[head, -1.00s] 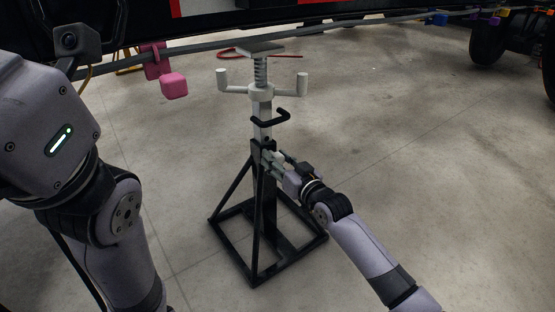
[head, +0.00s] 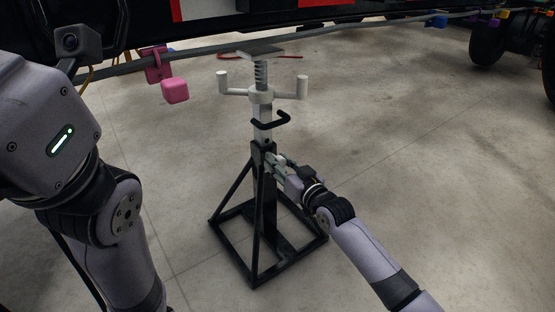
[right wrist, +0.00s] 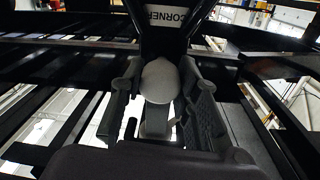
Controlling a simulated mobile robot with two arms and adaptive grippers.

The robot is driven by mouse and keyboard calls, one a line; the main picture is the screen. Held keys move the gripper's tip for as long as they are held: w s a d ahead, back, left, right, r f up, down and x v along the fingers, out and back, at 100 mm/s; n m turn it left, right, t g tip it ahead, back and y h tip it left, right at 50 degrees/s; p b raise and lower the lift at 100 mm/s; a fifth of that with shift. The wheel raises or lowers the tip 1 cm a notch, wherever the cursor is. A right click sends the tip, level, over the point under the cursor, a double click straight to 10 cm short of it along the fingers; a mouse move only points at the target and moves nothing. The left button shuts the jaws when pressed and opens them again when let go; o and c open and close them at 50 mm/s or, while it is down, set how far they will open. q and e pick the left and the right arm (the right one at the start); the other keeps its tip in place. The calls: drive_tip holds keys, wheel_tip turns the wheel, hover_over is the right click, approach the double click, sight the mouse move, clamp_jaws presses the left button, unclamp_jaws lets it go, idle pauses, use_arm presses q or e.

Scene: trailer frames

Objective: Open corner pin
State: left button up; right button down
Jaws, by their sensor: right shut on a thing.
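A black-and-white jack stand (head: 257,185) stands upright on the floor in the middle of the head view. My right gripper (head: 272,165) is at the right side of its black upper collar. In the right wrist view, a grey rounded knob (right wrist: 159,80), which looks like the corner pin, sits between the two fingers of my right gripper (right wrist: 165,115). The gripper is shut on it. A label reading "CORNER" (right wrist: 168,13) is on the black post just above the knob. The pin's shaft is hidden. My left gripper is not in view; only grey left-arm parts show.
A bent black handle (head: 271,121) and a white crossbar with upright ends (head: 261,94) are higher on the stand. A dark trailer frame with a grey rail (head: 345,31) runs above. A pink block (head: 174,91) hangs at the left. Floor to the right is clear.

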sight(282, 164)
drive_tip(key=shift+p+v, duration=0.9)
drive_tip(key=shift+v, duration=0.25)
drive_tip(key=shift+s+d, duration=0.25)
drive_tip(key=c, duration=1.2)
unclamp_jaws()
